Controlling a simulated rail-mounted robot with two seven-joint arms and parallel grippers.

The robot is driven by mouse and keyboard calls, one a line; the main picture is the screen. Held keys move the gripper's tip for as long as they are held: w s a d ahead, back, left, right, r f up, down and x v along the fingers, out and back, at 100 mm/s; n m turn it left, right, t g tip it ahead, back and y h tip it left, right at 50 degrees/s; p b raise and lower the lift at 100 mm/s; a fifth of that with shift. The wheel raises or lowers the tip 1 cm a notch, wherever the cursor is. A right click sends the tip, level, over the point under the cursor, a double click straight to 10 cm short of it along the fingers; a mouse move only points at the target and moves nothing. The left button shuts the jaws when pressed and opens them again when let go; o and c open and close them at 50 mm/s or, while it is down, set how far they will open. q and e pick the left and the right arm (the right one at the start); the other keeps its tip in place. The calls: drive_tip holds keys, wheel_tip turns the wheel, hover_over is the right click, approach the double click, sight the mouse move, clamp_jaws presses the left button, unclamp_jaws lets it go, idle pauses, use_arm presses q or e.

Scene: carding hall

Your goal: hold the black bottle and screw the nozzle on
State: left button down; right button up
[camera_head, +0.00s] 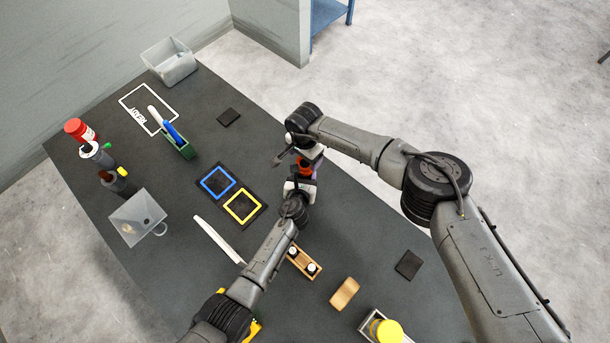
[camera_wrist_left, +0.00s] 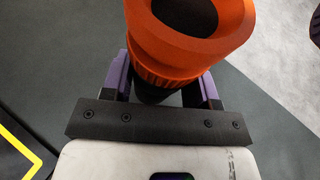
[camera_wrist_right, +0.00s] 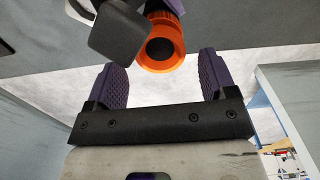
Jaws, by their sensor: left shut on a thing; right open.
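My left gripper (camera_wrist_left: 162,88) is shut with its purple fingers on a dark body, which looks like the black bottle (camera_wrist_left: 150,97); most of it is hidden. An orange piece with a ribbed collar and wide dark opening, which looks like the nozzle (camera_wrist_left: 185,45), sits right above the fingers. In the head view the orange nozzle (camera_head: 304,168) shows between the two grippers. My right gripper (camera_wrist_right: 163,75) is open and empty, with the orange nozzle (camera_wrist_right: 168,45) beyond its fingertips. I cannot tell how tightly nozzle and bottle are joined.
Blue (camera_head: 218,183) and yellow (camera_head: 242,206) square frames lie left of the grippers. A green holder (camera_head: 180,148), a clear bin (camera_head: 138,219) and several bottles stand further left. A wooden rack (camera_head: 304,262) and wooden block (camera_head: 345,293) are nearer. The table's right edge is close.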

sight(305, 165)
wheel_tip(305, 165, up, 2)
drive_tip(key=n, duration=0.4)
drive_tip(key=shift+r, duration=0.15)
drive_tip(key=shift+f, duration=4.05)
drive_tip(key=shift+c, duration=0.3)
drive_tip(key=c, duration=0.9)
drive_tip(key=shift+o, duration=0.2)
drive_tip(key=m, duration=0.6)
drive_tip(key=shift+w, duration=0.1)
